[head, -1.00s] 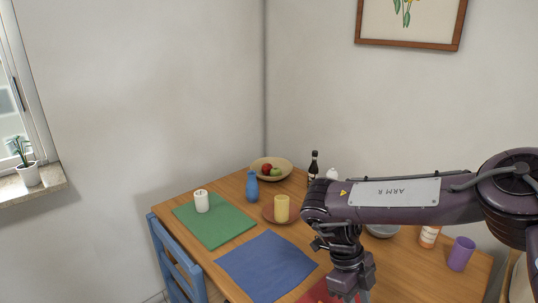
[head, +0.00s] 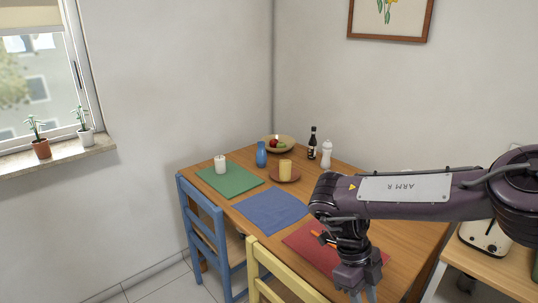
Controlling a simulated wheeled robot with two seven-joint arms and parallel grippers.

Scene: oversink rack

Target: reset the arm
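My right arm comes in from the right in the head view, bent at the elbow with its forearm hanging down. Its gripper (head: 361,291) is low in the picture, in front of the red placemat (head: 305,246). The fingertips are near the bottom edge, and I cannot tell whether they are apart or closed. I see nothing clearly held. My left arm and gripper are not in view.
A toaster (head: 484,238) is right.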

